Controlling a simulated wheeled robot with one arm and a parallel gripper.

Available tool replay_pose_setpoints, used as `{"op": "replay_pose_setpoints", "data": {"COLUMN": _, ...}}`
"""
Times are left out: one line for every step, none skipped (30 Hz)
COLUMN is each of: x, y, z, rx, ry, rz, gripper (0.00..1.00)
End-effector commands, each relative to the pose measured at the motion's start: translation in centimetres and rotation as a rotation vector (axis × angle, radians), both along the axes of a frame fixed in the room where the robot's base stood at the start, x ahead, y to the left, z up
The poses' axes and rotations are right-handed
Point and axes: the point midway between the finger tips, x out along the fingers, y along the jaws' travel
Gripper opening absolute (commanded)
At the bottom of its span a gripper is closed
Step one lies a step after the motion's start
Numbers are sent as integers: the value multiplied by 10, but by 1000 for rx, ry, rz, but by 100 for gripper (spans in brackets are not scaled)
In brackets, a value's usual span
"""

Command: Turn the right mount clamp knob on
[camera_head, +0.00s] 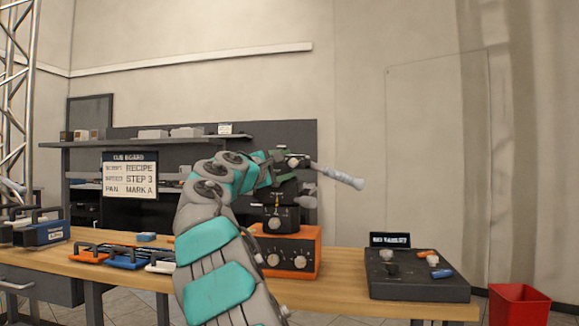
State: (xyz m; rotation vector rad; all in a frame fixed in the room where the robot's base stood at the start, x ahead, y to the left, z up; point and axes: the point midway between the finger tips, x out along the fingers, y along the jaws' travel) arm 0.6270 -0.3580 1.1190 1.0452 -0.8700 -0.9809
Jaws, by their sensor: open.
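An orange box (305,242) stands on the wooden bench, partly hidden behind my arm. Its dark front panel carries two round light knobs, a left knob (272,260) and a right knob (300,262). A small black unit (283,217) with one front knob (275,223) sits on top of it. No readable label marks which is the mount clamp knob, and I cannot tell the knobs' on or off setting. My gripper (334,189) is open and empty, raised above and right of the black unit, apart from the knobs.
A dark board (420,291) with a small sign (390,240) and several small parts lies at the bench's right end. A red bin (519,306) stands beyond. Handled tools (123,259) lie left of my arm. A shelf and a sign board (130,175) stand behind.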

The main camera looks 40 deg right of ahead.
Motion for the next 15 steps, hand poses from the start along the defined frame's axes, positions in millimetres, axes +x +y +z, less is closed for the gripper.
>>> {"op": "replay_pose_setpoints", "data": {"x": -3, "y": 7, "z": -2, "rx": -1, "ry": 2, "rz": -1, "gripper": 63}}
{"op": "replay_pose_setpoints", "data": {"x": -4, "y": 11, "z": -3, "rx": -1, "ry": 3, "rz": -1, "gripper": 63}}
{"op": "replay_pose_setpoints", "data": {"x": -6, "y": 17, "z": -2, "rx": -3, "ry": 2, "rz": 0, "gripper": 63}}
{"op": "replay_pose_setpoints", "data": {"x": -7, "y": 22, "z": -2, "rx": -3, "ry": 1, "rz": 1, "gripper": 63}}
{"op": "replay_pose_setpoints", "data": {"x": -9, "y": 26, "z": -2, "rx": -4, "ry": 0, "rz": 0, "gripper": 63}}
{"op": "replay_pose_setpoints", "data": {"x": -11, "y": 30, "z": -3, "rx": -3, "ry": 0, "rz": 0, "gripper": 63}}
{"op": "replay_pose_setpoints", "data": {"x": -12, "y": 33, "z": -4, "rx": -2, "ry": -1, "rz": -1, "gripper": 63}}
{"op": "replay_pose_setpoints", "data": {"x": -13, "y": 36, "z": -5, "rx": -1, "ry": 0, "rz": -1, "gripper": 63}}
{"op": "replay_pose_setpoints", "data": {"x": -14, "y": 40, "z": -6, "rx": 0, "ry": 2, "rz": -1, "gripper": 63}}
{"op": "replay_pose_setpoints", "data": {"x": -15, "y": 42, "z": -7, "rx": 0, "ry": 2, "rz": -1, "gripper": 63}}
{"op": "replay_pose_setpoints", "data": {"x": -16, "y": 45, "z": -7, "rx": 0, "ry": 2, "rz": -1, "gripper": 63}}
{"op": "replay_pose_setpoints", "data": {"x": -17, "y": 48, "z": -7, "rx": 0, "ry": 1, "rz": -1, "gripper": 63}}
{"op": "replay_pose_setpoints", "data": {"x": -18, "y": 50, "z": -7, "rx": -1, "ry": 1, "rz": -1, "gripper": 63}}
{"op": "replay_pose_setpoints", "data": {"x": -18, "y": 51, "z": -7, "rx": 0, "ry": 0, "rz": -1, "gripper": 63}}
{"op": "replay_pose_setpoints", "data": {"x": -19, "y": 52, "z": -7, "rx": 0, "ry": 0, "rz": -1, "gripper": 63}}
